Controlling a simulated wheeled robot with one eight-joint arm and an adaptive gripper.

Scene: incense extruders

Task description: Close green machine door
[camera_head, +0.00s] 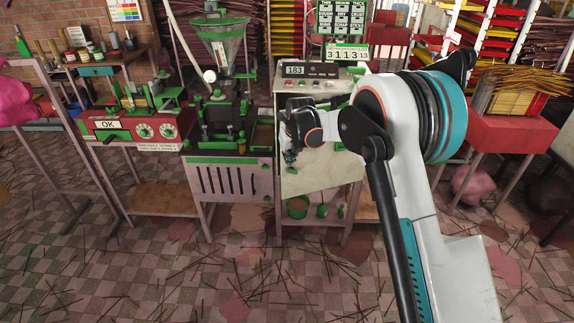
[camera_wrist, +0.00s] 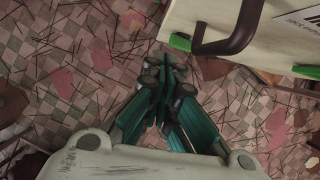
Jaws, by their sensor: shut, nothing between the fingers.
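A cream panel with green edge pieces (camera_head: 318,176) is on the front of the machine in the middle of the head view. I take it for the door; how far it stands open I cannot tell. In the wrist view a pale panel (camera_wrist: 276,45) fills the upper right, with a dark curved handle (camera_wrist: 240,32) and green corner pieces. My gripper (camera_head: 289,156) is at the panel's upper left in the head view. In the wrist view my gripper (camera_wrist: 165,70) is shut and empty, below and left of the handle, apart from it. My arm hides the panel's right side.
A hopper machine with a slotted front (camera_head: 228,181) stands just left. A red control box (camera_head: 135,128) sits on a bench farther left. A red table (camera_head: 515,130) stands at the right. The tiled floor in front is open, strewn with thin sticks.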

